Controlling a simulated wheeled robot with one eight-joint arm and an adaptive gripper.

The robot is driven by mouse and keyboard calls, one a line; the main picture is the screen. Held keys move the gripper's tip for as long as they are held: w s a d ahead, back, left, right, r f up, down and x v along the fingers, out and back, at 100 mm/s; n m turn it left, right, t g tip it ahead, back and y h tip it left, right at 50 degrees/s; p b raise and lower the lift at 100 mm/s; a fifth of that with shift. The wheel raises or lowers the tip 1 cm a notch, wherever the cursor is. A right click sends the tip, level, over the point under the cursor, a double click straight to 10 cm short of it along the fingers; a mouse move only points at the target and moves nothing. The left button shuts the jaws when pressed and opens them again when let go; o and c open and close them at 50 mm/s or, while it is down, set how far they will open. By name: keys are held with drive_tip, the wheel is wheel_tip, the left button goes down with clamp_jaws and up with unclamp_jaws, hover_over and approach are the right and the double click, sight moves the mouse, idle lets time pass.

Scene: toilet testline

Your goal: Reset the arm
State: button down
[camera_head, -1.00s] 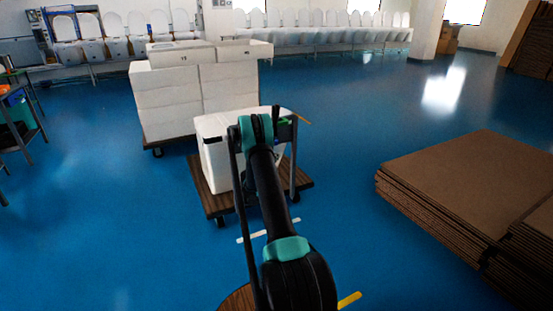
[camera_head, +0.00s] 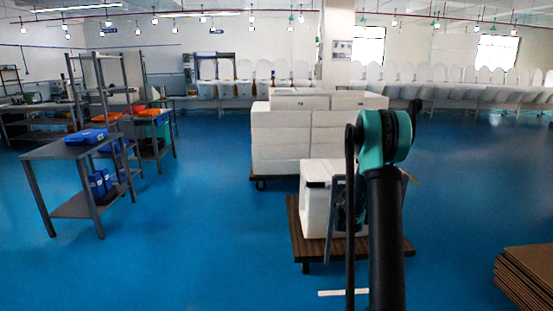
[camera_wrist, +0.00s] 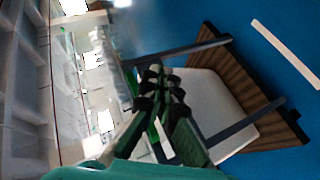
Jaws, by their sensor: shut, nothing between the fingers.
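My arm, black with teal joints, rises at the right of the middle in the head view. It stands in front of a white box (camera_head: 316,208) on a wooden trolley (camera_head: 297,243). In the wrist view my gripper (camera_wrist: 163,88) has its dark fingers together with nothing visible between them. The white box (camera_wrist: 215,95) and the trolley (camera_wrist: 228,68) lie beyond it, tilted in that view. In the head view my gripper is hidden behind the arm.
A larger stack of white boxes (camera_head: 282,138) stands behind on another trolley. A metal table (camera_head: 60,150) with blue bins is at left. Brown cardboard sheets (camera_head: 525,278) lie at right. White toilets (camera_head: 440,90) line the back. Blue floor at left and right is open.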

drive_tip(key=s+a+m+g+y, duration=0.1)
drive_tip(key=s+a+y, duration=0.2)
drive_tip(key=s+a, duration=0.5)
drive_tip(key=s+a+f+m+g+y, duration=0.1)
drive_tip(key=s+a+y, duration=0.3)
drive_tip(key=s, duration=1.5)
drive_tip(key=s+a+f+m+g+y, duration=0.1)
drive_tip(key=s+a+y, duration=0.3)
drive_tip(key=s+a, duration=0.9)
drive_tip(key=shift+s, duration=0.85)
